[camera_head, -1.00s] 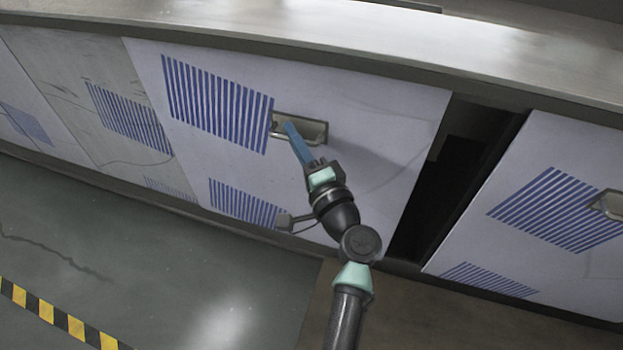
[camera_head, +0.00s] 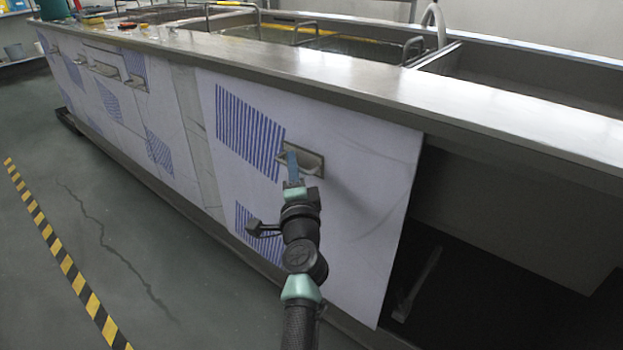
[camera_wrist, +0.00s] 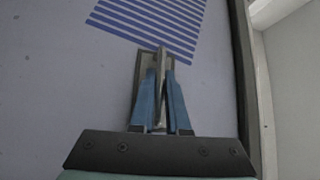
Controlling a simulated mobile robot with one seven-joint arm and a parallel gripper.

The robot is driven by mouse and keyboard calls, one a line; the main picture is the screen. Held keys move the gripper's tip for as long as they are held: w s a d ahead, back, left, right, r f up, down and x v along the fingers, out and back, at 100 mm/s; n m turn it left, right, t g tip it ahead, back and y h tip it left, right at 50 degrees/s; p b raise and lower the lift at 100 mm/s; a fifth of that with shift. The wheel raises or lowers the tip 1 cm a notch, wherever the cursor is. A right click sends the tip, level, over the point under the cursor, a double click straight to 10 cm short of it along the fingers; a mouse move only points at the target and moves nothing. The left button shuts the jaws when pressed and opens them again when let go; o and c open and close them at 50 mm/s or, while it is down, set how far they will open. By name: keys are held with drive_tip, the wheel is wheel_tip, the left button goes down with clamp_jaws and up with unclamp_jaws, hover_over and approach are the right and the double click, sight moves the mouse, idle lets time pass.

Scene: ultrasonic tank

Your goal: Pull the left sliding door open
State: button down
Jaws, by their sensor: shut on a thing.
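The sliding door (camera_head: 345,215) is a white panel with blue striped patches on the front of the long metal tank unit. Its metal handle (camera_head: 310,162) sits on a rectangular plate near the upper part of the panel. My gripper (camera_head: 291,160) is shut on this handle, with its blue fingers on either side of the bar. In the wrist view my gripper (camera_wrist: 160,80) holds the handle bar (camera_wrist: 161,56) between both fingers. To the right of the door's edge a wide dark opening (camera_head: 470,270) shows the inside of the cabinet.
The metal worktop (camera_head: 330,80) overhangs the doors. More striped panels (camera_head: 110,95) with handles run to the far left. A pale slanted strip (camera_head: 418,285) shows inside the opening. The floor (camera_head: 100,230) at left is clear, with yellow-black tape (camera_head: 65,260).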

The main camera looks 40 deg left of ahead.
drive_tip(key=shift+a, duration=0.8)
drive_tip(key=c, duration=1.2)
unclamp_jaws()
drive_tip(key=shift+d, duration=0.1)
drive_tip(key=p+v, duration=0.2)
drive_tip(key=v, duration=1)
drive_tip(key=shift+s+d+p, duration=0.25)
drive_tip(key=shift+s+p, duration=0.05)
drive_tip(key=shift+p, duration=0.05)
